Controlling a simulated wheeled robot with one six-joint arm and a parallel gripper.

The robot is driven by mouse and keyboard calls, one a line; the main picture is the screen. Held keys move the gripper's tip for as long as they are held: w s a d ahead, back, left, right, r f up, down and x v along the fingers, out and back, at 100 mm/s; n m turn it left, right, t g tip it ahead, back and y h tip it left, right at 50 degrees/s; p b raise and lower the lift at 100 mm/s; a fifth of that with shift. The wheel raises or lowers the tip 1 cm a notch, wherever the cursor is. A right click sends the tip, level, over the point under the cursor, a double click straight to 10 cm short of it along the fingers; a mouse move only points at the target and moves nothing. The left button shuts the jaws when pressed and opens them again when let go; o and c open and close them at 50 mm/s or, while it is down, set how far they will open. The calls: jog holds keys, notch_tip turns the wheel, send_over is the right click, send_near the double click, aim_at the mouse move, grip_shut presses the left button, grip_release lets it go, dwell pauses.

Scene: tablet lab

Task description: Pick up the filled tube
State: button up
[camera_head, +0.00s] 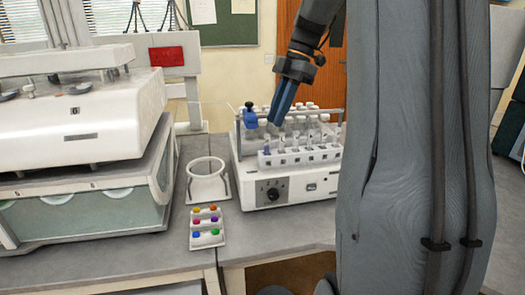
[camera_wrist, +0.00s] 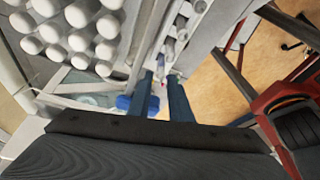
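Several clear tubes (camera_head: 310,128) with pale caps stand upright in a white rack (camera_head: 300,157) on a white bench device. The leftmost front tube (camera_head: 267,144) looks bluish inside; I cannot tell for sure that it is the filled one. My gripper (camera_head: 276,122) points down with its blue fingers just above the left part of the rack. In the wrist view my gripper (camera_wrist: 161,76) has its fingers apart, with a gap between them. A small pale and reddish shape shows in the gap, too small to identify.
A white ring holder (camera_head: 207,181) and a small tray with coloured caps (camera_head: 207,228) stand left of the device (camera_head: 285,190). A large white machine (camera_head: 85,125) fills the far left.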

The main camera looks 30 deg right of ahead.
aim_at(269, 139)
jog(key=shift+p+x, duration=1.5)
jog(key=shift+x, duration=2.3)
jog(key=shift+s+d, duration=0.1)
grip_shut()
